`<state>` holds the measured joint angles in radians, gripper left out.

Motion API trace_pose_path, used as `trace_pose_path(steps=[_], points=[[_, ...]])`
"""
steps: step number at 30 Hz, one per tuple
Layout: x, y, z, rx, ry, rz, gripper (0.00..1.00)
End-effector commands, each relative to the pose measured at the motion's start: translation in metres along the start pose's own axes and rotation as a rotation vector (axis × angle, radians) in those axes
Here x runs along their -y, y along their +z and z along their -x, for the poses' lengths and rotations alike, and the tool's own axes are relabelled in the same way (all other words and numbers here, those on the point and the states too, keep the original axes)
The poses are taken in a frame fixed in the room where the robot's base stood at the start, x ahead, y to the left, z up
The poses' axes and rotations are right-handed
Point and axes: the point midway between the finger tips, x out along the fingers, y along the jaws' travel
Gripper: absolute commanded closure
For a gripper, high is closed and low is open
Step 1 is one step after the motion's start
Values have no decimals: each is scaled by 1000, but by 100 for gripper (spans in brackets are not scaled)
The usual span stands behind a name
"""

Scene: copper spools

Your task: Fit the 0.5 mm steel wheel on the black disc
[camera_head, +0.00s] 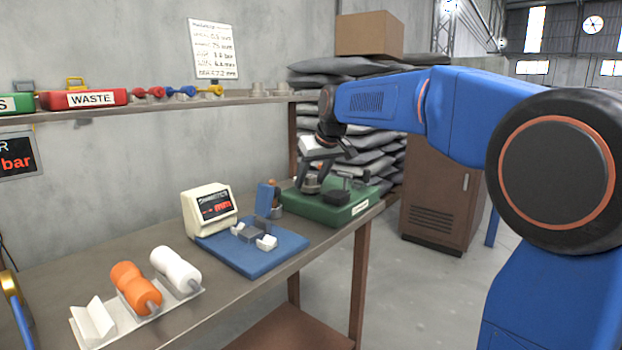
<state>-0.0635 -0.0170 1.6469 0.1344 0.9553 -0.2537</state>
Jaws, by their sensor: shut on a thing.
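My gripper (314,178) points down over the green base (355,208) at the far right end of the bench. Its jaws are shut on a small grey metal piece (311,186), which may be the steel wheel. The piece is too small to read a size on it, and I cannot tell whether it touches anything below. A black part (337,198) sits on the green base just right of the jaws. I cannot tell whether the black disc is this part or is hidden.
A blue plate (282,255) with a cream readout box (209,210) stands left of the green base. A white rack (105,331) holds an orange spool (134,286) and a white spool (175,268). A shelf above carries a red WASTE bin (85,98).

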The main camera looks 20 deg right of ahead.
Motion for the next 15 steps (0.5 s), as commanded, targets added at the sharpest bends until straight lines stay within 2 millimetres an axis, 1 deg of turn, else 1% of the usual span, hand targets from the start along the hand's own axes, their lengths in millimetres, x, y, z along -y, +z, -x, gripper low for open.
trace_pose_path(steps=[5,6,8,9,15], points=[[0,1,-1,-1,0,0,79],[0,1,-1,-1,0,0,51],[0,1,-1,-1,0,0,36],[0,1,-1,-1,0,0,31],[0,1,-1,-1,0,0,31]])
